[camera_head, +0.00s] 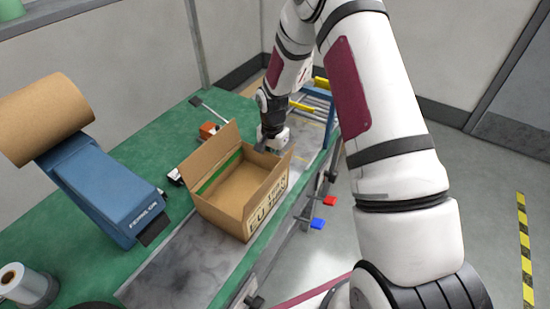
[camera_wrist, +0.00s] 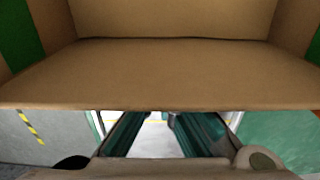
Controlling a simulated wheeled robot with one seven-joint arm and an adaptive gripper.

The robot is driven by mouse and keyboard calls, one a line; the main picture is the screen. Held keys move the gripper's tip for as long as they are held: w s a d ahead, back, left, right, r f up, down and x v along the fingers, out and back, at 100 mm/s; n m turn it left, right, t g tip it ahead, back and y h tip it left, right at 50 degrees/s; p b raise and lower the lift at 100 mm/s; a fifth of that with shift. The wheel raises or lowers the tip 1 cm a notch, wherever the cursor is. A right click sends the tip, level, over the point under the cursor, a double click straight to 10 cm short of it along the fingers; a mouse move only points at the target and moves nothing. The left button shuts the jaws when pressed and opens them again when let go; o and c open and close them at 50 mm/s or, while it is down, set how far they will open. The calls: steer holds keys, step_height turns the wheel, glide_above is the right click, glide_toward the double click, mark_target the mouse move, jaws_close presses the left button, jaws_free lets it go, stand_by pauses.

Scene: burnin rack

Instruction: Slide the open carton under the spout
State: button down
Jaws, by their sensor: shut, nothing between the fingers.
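The open carton (camera_head: 264,208) is a brown box with its flaps up and dark print on its near right side. It stands upright on a grey metal strip of the bench and looks empty. The blue paper machine, with a dark spout (camera_head: 153,230), is to its left, so the carton is apart from the spout. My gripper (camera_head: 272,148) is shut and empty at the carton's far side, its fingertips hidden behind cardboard. In the wrist view the carton (camera_wrist: 200,75) fills the upper part, just beyond my fingers (camera_wrist: 160,118). I cannot tell whether they touch it.
A brown paper roll (camera_head: 45,118) sits on the blue machine (camera_head: 100,190). A white roll (camera_head: 22,285) stands at the front left. A small orange object (camera_head: 208,130) lies behind the carton. The grey strip (camera_head: 190,260) in front of the carton is clear.

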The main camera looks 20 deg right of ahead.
mark_target(222, 221)
steer(key=s+a+p, duration=0.2)
steer(key=s+a, duration=0.3)
steer(key=a, duration=0.1)
steer(key=s+a+p, duration=0.2)
steer(key=s+a, duration=0.3)
steer(key=a, duration=0.2)
steer(key=s+a+p, duration=0.2)
steer(key=s+a, duration=0.3)
steer(key=a, duration=0.2)
steer(key=shift+a, duration=0.2)
steer(key=shift+s+a, duration=0.25)
steer(key=shift+a, duration=0.2)
steer(key=shift+w+d, duration=0.35)
steer(key=shift+w, duration=0.05)
steer(key=shift+w+d+f+b, duration=0.1)
steer(key=shift+w+d+b, duration=0.35)
steer(key=shift+w+d, duration=0.65)
step_height(222, 221, up, 10)
steer(key=shift+s+d+b, duration=0.15)
steer(key=shift+s+b, duration=0.15)
steer(key=shift+b, duration=0.05)
